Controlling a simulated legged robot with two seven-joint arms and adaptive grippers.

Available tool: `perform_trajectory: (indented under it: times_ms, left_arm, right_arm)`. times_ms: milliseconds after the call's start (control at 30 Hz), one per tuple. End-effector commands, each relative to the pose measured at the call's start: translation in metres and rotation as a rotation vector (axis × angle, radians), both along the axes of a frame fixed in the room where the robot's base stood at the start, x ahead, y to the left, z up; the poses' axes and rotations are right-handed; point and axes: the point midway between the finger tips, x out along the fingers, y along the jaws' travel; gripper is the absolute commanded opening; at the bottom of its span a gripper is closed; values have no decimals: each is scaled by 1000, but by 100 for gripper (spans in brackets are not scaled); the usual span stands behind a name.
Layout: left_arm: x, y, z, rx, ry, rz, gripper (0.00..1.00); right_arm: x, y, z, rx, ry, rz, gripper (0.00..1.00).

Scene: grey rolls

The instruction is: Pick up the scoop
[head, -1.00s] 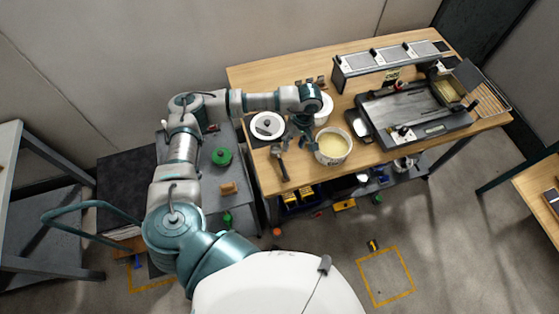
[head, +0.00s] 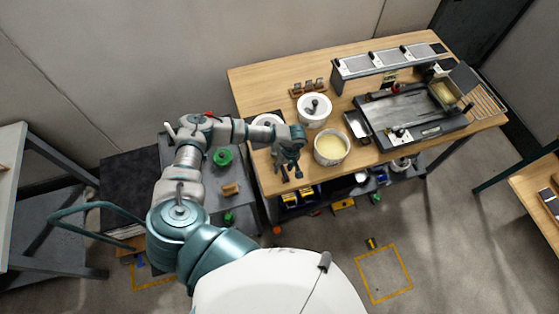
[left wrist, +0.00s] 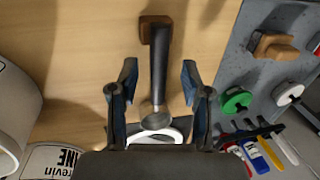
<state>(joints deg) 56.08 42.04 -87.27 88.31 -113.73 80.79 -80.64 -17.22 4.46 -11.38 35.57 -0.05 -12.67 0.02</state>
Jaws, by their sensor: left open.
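The scoop (left wrist: 158,65) has a dark handle and a rounded metal end. In the left wrist view it lies upright in the picture over the wooden table, its handle end at a small brown block (left wrist: 154,27). My left gripper (left wrist: 157,78) is open, with one finger on each side of the scoop and visible gaps between. In the head view my left gripper (head: 291,174) points down over the table's near left part and hides most of the scoop. No contact with the scoop shows. My right gripper is not in view.
A white tub of yellow batter (head: 331,148) stands just right of my left gripper. A griddle (head: 410,118) fills the table's (head: 270,82) right part. A grey side cart (head: 206,178) with a green item (head: 222,156) stands left.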

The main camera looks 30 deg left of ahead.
Motion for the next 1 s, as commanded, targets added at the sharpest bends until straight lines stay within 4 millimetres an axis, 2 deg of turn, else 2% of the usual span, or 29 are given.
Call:
perform_trajectory:
  times_ms: [133,367,400,500,600,1000]
  left_arm:
    - [-2,1,-16,1,1,0,48]
    - [-2,2,-19,1,-1,0,48]
    - [-2,2,-19,1,-1,0,45]
    - [-3,3,-19,0,-1,1,20]
    - [-3,3,-19,0,-1,1,0]
    - [-2,3,-17,0,-1,1,0]
  right_arm:
    - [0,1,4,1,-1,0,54]
    - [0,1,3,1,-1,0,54]
    - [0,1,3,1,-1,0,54]
    - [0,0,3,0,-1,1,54]
    - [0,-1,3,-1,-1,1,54]
    - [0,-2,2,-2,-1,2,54]
